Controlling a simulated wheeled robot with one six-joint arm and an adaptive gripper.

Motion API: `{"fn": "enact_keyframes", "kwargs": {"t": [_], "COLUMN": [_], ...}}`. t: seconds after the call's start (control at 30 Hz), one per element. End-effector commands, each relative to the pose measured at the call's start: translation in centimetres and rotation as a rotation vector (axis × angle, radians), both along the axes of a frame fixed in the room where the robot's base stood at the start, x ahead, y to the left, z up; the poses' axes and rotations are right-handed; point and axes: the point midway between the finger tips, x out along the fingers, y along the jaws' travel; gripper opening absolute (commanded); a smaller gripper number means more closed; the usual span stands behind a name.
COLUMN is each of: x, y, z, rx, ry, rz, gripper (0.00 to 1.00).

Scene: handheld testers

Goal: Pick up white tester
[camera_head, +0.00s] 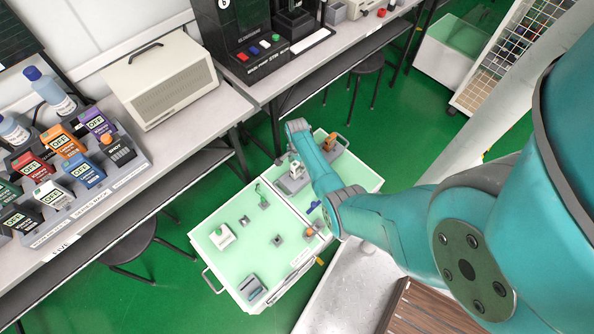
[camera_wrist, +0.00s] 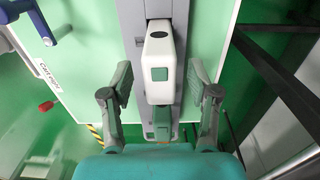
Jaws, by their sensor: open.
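A white tester (camera_wrist: 158,58) with a green lower part and a small green square on its face sits on a grey holder strip (camera_wrist: 127,8) in the wrist view. My gripper (camera_wrist: 158,98) is open, with one finger on each side of the tester's lower part and a visible gap on both sides. In the head view the white tester (camera_head: 295,169) shows on the cart top, beside my teal arm. My fingers cannot be made out clearly there.
The pale green cart (camera_head: 210,258) carries several small items, including a white block (camera_head: 222,236) and an orange-brown item (camera_head: 330,142). A rack (camera_head: 140,168) of coloured testers stands on the left bench, near a beige box (camera_head: 160,80). A stool (camera_head: 140,245) stands below.

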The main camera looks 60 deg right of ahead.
Motion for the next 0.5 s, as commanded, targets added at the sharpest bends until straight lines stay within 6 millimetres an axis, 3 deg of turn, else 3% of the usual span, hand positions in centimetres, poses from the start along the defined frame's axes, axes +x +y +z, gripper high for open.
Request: {"fn": "enact_keyframes", "kwargs": {"t": [0.13,0.37,0.5], "x": [0.02,0.02,0.01], "y": [-0.01,-0.01,0.0], "z": [0.03,0.04,0.04], "rx": [0.0,0.0,0.0], "ry": [0.0,0.0,0.0], "rz": [0.0,0.0,0.0], "gripper": [0.6,0.03,0.0]}}
